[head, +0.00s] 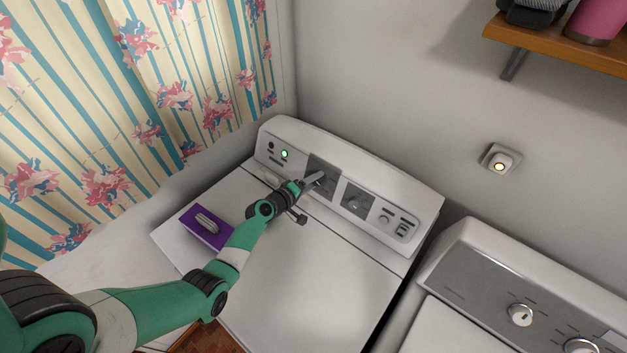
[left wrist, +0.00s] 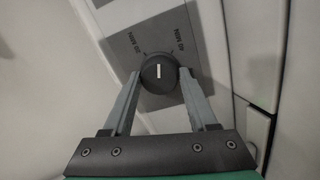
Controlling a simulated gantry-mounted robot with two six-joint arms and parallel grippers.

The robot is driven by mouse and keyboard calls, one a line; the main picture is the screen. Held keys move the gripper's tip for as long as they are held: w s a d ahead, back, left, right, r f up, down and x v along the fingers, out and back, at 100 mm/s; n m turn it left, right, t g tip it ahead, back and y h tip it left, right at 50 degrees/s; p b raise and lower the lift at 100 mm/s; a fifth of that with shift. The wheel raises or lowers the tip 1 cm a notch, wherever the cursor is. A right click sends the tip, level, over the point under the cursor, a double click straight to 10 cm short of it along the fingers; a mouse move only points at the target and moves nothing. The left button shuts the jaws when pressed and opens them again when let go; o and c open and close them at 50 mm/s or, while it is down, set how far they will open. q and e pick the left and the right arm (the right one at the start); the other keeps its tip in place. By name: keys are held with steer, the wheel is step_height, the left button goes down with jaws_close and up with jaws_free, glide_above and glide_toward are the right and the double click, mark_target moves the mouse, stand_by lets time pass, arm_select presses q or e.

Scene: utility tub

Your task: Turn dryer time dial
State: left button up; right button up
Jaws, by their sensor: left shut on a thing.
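The dryer (head: 300,265) is white, with a control panel along its back edge. My left gripper (head: 315,182) reaches over its top to a grey plate on the panel. In the left wrist view the time dial (left wrist: 158,73) is a round dark knob with a short white mark, on a grey plate with minute labels. The fingers of my left gripper (left wrist: 160,80) are on either side of the dial and shut on it. In the head view the gripper mostly hides this dial. My right gripper is not in view.
A second dark knob (head: 356,203) sits on the panel, right of my gripper. A green light (head: 284,154) glows at the panel's left. A purple box (head: 207,226) lies on the dryer top. Another appliance (head: 462,262) stands at the right, and a wooden shelf (head: 560,48) hangs above.

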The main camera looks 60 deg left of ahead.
arm_select(q)
steer(key=n+p, duration=0.1)
steer(key=n, duration=0.4)
steer(key=shift+r+n+p, duration=0.1)
steer(key=shift+n+p, duration=0.2)
steer(key=shift+n, duration=0.1)
steer(key=n+p, duration=0.2)
steer(key=n, duration=0.4)
steer(key=shift+d+n+y, duration=0.1)
steer(key=shift+n+y, duration=0.2)
steer(key=n+p, duration=0.2)
steer(key=n, duration=0.4)
steer(key=shift+n+g, duration=0.3)
steer(key=n+p, duration=0.1)
steer(key=n, duration=0.4)
steer(key=shift+n, duration=0.3)
steer(key=o, duration=1.4)
steer(key=shift+c, duration=0.2)
steer(key=shift+p, duration=0.3)
